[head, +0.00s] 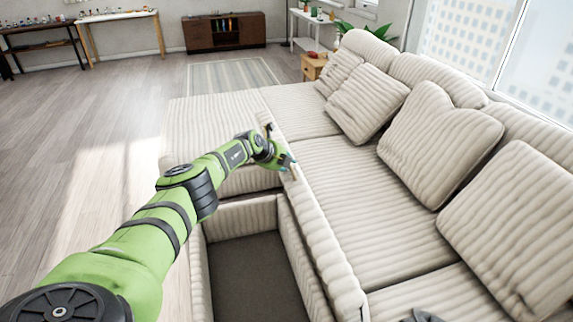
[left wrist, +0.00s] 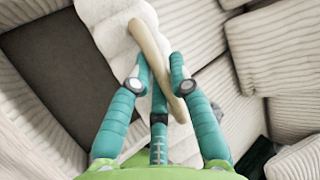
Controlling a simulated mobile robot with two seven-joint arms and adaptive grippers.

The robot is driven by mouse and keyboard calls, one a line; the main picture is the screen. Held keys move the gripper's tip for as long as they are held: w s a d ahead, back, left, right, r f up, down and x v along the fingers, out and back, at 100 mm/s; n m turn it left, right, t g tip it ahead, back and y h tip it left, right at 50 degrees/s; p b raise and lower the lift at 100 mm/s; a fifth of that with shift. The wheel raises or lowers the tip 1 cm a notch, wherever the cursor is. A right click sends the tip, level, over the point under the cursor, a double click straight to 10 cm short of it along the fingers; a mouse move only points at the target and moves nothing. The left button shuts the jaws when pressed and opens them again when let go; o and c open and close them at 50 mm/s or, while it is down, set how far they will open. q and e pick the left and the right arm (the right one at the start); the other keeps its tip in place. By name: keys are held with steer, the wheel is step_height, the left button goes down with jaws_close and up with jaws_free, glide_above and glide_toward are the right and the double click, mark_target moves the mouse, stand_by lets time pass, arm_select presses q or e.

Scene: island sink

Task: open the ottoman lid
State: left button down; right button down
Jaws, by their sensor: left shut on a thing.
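The ottoman lid (head: 322,245) is a ribbed cream panel standing raised, nearly upright, along the seat side of the ottoman box (head: 240,217). The box is open and its dark grey inside shows empty. My left gripper (head: 288,162) is at the lid's upper edge, toward its far end. The dark box inside shows at the left there. My right gripper is not clearly in view.
The cream sofa seat (head: 370,190) with several cushions (head: 435,145) lies right of the lid. The chaise section (head: 215,125) is beyond the box. Wooden floor (head: 95,130) at the left is clear. A dark cabinet (head: 222,32) stands at the far wall.

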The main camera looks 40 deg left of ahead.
arm_select(q)
steer(key=shift+r, duration=0.15)
steer(key=c, duration=1.1)
jaws_free()
steer(key=shift+a, duration=0.1)
steer(key=shift+s, duration=0.1)
arm_select(e)
steer(key=shift+s+d, duration=0.1)
steer(key=shift+d, duration=0.1)
arm_select(q)
steer(key=shift+s+a+r, duration=0.15)
steer(key=shift+s+r, duration=0.15)
steer(key=shift+r, duration=0.15)
steer(key=shift+s+r, duration=0.35)
steer(key=shift+s, duration=0.25)
steer(key=v, duration=0.9)
steer(key=shift+s+r, duration=0.15)
steer(key=shift+r, duration=0.2)
arm_select(e)
steer(key=shift+w, duration=0.2)
